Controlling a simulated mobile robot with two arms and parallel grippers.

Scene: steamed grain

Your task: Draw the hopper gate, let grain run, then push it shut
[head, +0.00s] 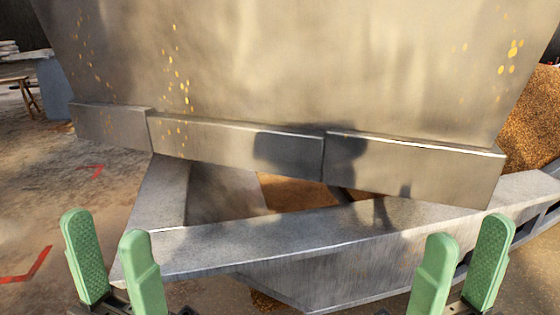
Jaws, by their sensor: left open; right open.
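The hopper (300,70) is a large tan-grey metal body with yellow specks, filling the top of the head view. Along its lower edge runs a band in sections; the middle panel (215,138) may be the gate, but I cannot tell for certain. Grain (300,193) shows below the band, inside a grey metal trough (300,238). No falling stream of grain is visible. My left gripper (105,228) is open and empty at lower left, in front of the trough's left corner. My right gripper (468,229) is open and empty at lower right, in front of the trough's rim.
A heap of brown grain (534,125) lies behind the hopper at right. Red marks (30,268) are on the dusty floor at left. A wooden stand (27,90) and a grey block (54,85) stand far left. The left floor between is clear.

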